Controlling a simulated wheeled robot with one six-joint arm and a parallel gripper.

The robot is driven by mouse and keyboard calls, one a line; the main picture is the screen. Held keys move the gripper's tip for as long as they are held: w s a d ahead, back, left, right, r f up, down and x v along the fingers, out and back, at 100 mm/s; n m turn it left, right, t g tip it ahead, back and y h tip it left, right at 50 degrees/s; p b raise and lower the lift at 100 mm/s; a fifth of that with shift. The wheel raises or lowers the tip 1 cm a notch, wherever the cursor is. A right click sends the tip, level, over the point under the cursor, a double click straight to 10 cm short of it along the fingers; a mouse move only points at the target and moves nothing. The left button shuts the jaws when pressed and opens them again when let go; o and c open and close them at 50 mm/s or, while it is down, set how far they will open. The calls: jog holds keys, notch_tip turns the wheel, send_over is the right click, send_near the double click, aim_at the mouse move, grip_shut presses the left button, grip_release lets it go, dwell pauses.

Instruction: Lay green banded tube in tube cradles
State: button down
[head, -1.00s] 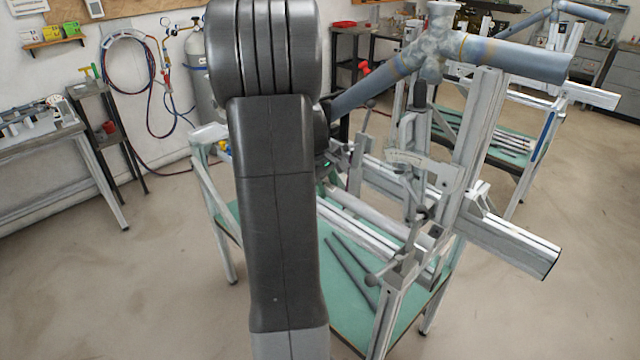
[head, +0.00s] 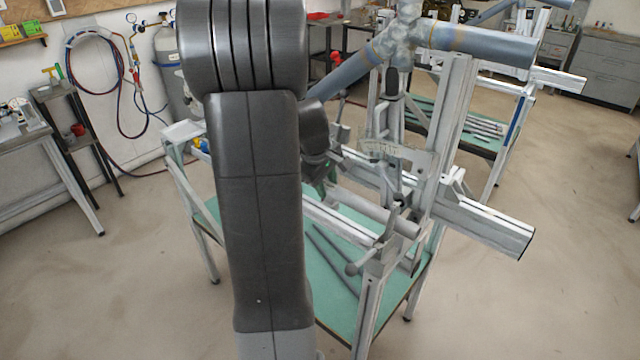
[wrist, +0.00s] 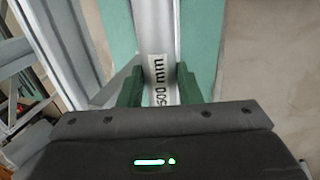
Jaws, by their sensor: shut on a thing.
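My gripper (wrist: 160,88) is shut on a grey tube (wrist: 155,30) in the wrist view. Its dark green fingers lie on both sides of the tube, around a white label reading "500 mm". I cannot make out a green band on the tube. In the head view a grey tube (head: 388,214) lies along the lower part of the frame jig (head: 452,120), its near end by the upright; it seems to be the held one. My arm hides much of the gripper there. I cannot tell the tube cradles from the other jig parts, nor whether the tube touches them.
The jig stands over a green-topped table (head: 330,285) with two dark thin rods (head: 333,258) on it. A thick blue-grey frame tube (head: 485,45) crosses above. A rail (head: 490,228) juts out to the right. Open floor (head: 560,290) lies at the right.

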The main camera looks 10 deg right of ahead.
jog(key=shift+w+d+r+p, duration=0.15)
jog(key=shift+w+d+p, duration=0.15)
jog(key=shift+w+d, duration=0.45)
jog(key=shift+s+f+b, duration=0.15)
jog(key=shift+f+b, duration=0.5)
jog(key=shift+f, duration=0.25)
jog(key=shift+f, duration=0.35)
jog(key=shift+r, duration=0.1)
jog(key=c, duration=1)
grip_release()
jog(key=shift+o, duration=0.2)
jog(key=v, duration=1.3)
jog(key=shift+s+r+b, duration=0.2)
jog(key=shift+r+b, duration=0.15)
jog(key=shift+a, duration=0.15)
